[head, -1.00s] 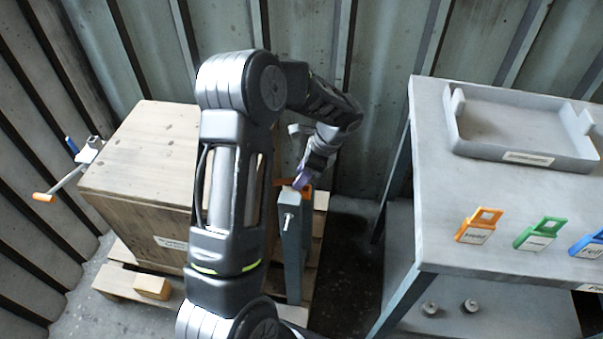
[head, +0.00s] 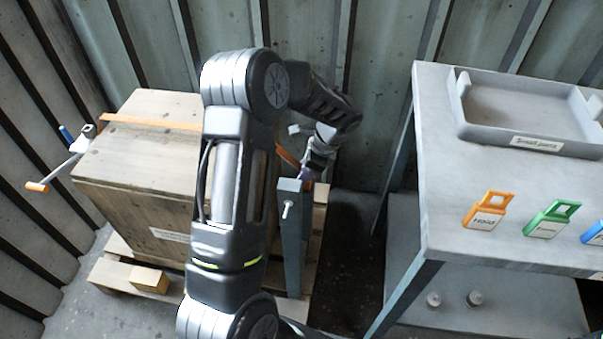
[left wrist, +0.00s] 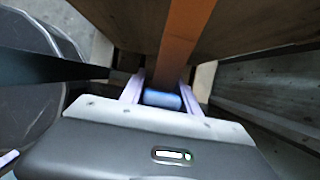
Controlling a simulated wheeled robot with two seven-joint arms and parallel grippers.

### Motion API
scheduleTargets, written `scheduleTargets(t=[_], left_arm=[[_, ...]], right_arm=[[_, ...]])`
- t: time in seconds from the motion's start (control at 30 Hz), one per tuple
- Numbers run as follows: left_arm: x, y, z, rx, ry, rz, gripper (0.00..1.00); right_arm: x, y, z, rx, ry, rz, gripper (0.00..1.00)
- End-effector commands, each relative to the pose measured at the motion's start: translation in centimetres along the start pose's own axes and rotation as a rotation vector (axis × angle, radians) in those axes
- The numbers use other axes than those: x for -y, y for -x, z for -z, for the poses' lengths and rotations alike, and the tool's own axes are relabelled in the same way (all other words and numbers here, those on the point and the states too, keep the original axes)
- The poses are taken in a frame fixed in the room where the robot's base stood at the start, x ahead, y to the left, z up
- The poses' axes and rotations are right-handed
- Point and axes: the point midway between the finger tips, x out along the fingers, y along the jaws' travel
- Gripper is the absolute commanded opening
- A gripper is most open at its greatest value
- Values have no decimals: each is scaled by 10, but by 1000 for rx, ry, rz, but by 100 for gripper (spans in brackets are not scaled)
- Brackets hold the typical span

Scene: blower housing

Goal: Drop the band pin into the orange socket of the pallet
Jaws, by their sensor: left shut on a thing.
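My left gripper (head: 314,172) is beside the right side of the wooden crate, behind the top of a grey post. In the left wrist view its two pale fingers (left wrist: 161,98) are shut on a short blue cylinder (left wrist: 162,99), which looks like the band pin. The orange band (left wrist: 182,35) runs from there along the crate's side. In the head view the orange band (head: 150,121) lies across the crate top, and a slanting length leads towards the gripper. My arm hides its middle. I cannot make out the pallet's orange socket.
The wooden crate (head: 130,165) stands on a pallet (head: 115,277). The grey post (head: 291,250) with a silver bolt stands close by the gripper. A crank with an orange handle (head: 37,187) is at left. A grey table (head: 440,190) with tray and coloured tags stands at right.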

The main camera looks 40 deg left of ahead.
Motion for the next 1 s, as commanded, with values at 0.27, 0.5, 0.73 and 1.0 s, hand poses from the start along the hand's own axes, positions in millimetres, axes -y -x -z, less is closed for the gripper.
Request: scheduleTargets(t=[0.27, 0.5, 0.73, 1.0], left_arm=[[0, 0, 0, 0, 0, 0, 0], [0, -2, 1, 0, 0, 0, 0], [0, -2, 1, 0, 0, 0, 0], [0, -2, 1, 0, 0, 0, 52]], right_arm=[[0, 0, 0, 0, 0, 0, 36], [0, -1, 0, 0, 0, 0, 36], [0, -1, 0, 0, 0, 0, 36], [0, -1, 0, 0, 0, 0, 36]])
